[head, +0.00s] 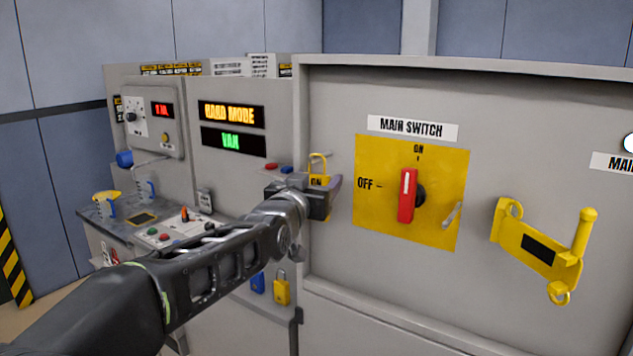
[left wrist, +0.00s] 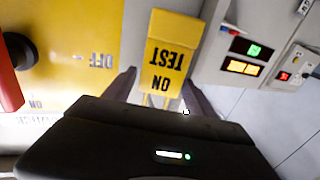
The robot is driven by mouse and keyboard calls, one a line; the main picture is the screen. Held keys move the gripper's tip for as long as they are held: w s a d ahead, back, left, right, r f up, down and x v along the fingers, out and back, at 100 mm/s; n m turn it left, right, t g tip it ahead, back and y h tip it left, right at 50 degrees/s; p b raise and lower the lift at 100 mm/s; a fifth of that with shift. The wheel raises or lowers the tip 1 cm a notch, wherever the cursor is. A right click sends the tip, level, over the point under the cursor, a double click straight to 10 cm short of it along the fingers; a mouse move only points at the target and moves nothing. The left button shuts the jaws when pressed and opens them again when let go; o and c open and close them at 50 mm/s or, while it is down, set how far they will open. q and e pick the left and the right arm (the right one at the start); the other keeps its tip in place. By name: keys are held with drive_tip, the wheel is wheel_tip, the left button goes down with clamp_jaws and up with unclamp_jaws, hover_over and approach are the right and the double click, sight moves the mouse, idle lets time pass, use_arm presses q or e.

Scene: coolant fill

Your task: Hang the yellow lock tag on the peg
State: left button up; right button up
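The yellow lock tag (head: 318,168), with a loop on top, is upright at my left gripper (head: 325,192), left of the main switch. In the left wrist view the tag (left wrist: 171,52) reads "ON TEST" upside down. A short slanted grey metal piece (head: 452,215), perhaps the peg, sticks out of the yellow switch plate (head: 380,228), right of the red switch handle (head: 407,195). The tag is apart from it. My right gripper is not in view.
A yellow bracket with an upright handle (head: 540,250) is on the cabinet's right. A blue padlock (head: 258,282) and a yellow padlock (head: 281,290) hang below my left forearm. A small control shelf (head: 130,232) with buttons juts out at left.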

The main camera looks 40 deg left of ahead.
use_arm(q)
drive_tip(key=shift+o, duration=0.8)
drive_tip(key=shift+s, duration=0.1)
drive_tip(key=shift+s+d+b, duration=0.1)
drive_tip(key=shift+s+b, duration=0.15)
drive_tip(key=shift+b, duration=0.05)
drive_tip(key=b+v, duration=0.2)
drive_tip(key=v, duration=0.5)
drive_tip(key=shift+b, duration=0.35)
